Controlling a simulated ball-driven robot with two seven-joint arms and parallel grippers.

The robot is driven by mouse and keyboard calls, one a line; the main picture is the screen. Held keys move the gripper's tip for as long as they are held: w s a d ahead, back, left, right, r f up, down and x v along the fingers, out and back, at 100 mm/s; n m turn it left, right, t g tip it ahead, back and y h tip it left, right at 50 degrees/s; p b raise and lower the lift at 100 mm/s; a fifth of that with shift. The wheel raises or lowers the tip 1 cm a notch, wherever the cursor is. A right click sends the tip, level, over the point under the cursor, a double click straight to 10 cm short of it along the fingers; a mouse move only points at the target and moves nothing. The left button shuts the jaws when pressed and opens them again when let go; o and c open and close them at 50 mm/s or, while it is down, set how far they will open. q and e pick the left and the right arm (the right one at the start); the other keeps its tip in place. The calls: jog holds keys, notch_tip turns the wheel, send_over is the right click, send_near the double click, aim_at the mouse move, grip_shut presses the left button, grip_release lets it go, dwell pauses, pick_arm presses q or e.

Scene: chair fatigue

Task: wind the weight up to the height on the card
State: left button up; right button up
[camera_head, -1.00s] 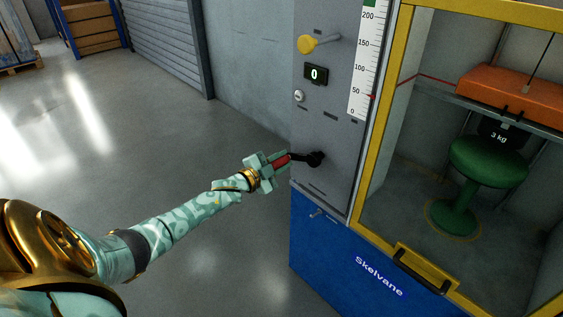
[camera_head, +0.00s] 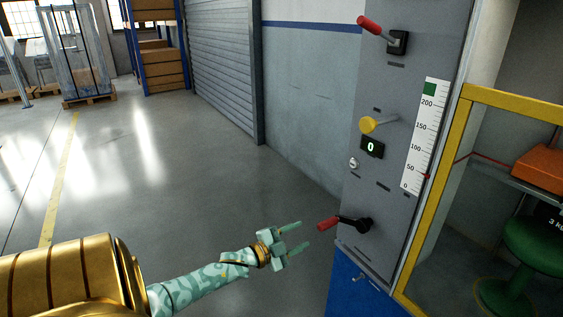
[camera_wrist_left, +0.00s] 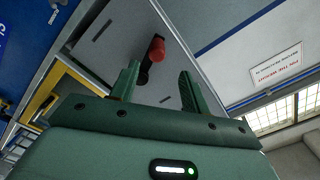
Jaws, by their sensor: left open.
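The crank (camera_head: 350,224) is a black arm with a red grip (camera_head: 327,223), low on the grey machine panel. My left gripper (camera_head: 298,236) is open and empty, just left of the red grip and apart from it. In the left wrist view the red grip (camera_wrist_left: 157,49) shows beyond and between the open fingers. The height scale (camera_head: 424,138) runs from 0 to above 200, with a green mark at the top and a red pointer (camera_head: 427,176) near its bottom. The black weight (camera_head: 551,219) hangs over the green stool (camera_head: 535,244), partly cut off. The right gripper is out of view.
A red-handled lever (camera_head: 369,25), a yellow knob (camera_head: 368,125), a display reading 0 (camera_head: 372,147) and a key switch (camera_head: 354,163) are on the panel. A yellow-framed guard (camera_head: 455,125) stands right. Open floor lies left.

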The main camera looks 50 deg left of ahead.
pick_arm(q)
jog(key=s, duration=0.4)
jog(key=shift+s+a+p, duration=0.1)
jog(key=shift+a+p, duration=0.05)
jog(key=shift+p, duration=0.25)
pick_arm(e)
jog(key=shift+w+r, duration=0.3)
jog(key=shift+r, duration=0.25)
